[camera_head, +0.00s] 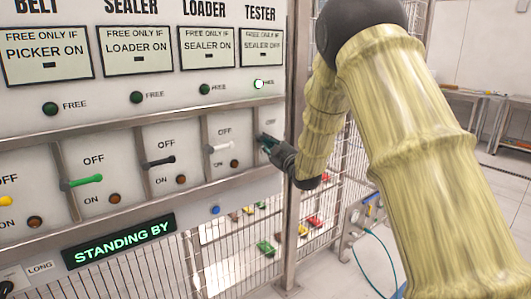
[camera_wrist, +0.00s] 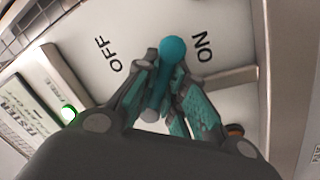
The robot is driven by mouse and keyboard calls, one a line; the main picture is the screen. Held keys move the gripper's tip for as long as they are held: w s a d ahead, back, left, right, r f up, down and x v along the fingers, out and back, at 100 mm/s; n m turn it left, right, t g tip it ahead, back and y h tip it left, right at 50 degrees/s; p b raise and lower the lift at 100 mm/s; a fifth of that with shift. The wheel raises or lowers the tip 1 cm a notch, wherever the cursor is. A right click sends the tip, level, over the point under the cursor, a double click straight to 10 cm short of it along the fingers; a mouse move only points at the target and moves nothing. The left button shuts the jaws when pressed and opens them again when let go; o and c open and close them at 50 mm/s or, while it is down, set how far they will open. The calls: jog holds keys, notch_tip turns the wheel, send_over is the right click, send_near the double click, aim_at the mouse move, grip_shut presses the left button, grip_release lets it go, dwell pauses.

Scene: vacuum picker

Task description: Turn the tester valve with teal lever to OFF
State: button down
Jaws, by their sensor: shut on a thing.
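The tester valve's teal lever (camera_wrist: 172,48) shows in the wrist view between the printed words OFF and ON. My gripper (camera_wrist: 168,88) is shut on this lever, with its two fingers on either side of the shaft and the round teal end sticking out past them. In the head view my gripper (camera_head: 270,146) is at the rightmost switch panel and hides most of the lever. OFF is printed just above it there. The tester's FREE lamp (camera_head: 258,84) is lit green under the TESTER sign.
To the left stand a white lever (camera_head: 221,147), a black lever (camera_head: 160,161) and a green lever (camera_head: 84,181), each in its own framed panel. A screen (camera_head: 118,242) reads STANDING BY. A metal post (camera_head: 297,235) and wire fence stand beside my arm.

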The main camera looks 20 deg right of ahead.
aim_at(265, 130)
jog(key=n+b, duration=0.1)
jog(key=n, duration=0.1)
jog(key=d+n+y+b, duration=0.1)
jog(key=n+b, duration=0.2)
jog(key=n, duration=0.1)
jog(key=shift+w+d+r, duration=0.1)
jog(key=shift+d+r, duration=0.05)
jog(key=shift+r, duration=0.1)
jog(key=shift+d+r+n+y+b, duration=0.1)
jog(key=shift+r+n+y+b, duration=0.25)
jog(key=shift+n+b, duration=0.35)
jog(key=shift+r+n+y+b, duration=0.25)
jog(key=shift+r+n+b, duration=0.1)
jog(key=shift+n, duration=0.55)
jog(key=shift+r, duration=0.3)
jog(key=c, duration=1.8)
grip_release()
jog(key=o, duration=0.3)
jog(key=shift+d, duration=0.25)
jog(key=shift+o, duration=0.2)
jog(key=shift+d, duration=0.1)
jog(key=shift+w+a+n, duration=0.1)
jog(key=shift+a+n, duration=0.2)
jog(key=shift+a, duration=0.1)
jog(key=v, duration=1.2)
jog(key=shift+d, duration=0.2)
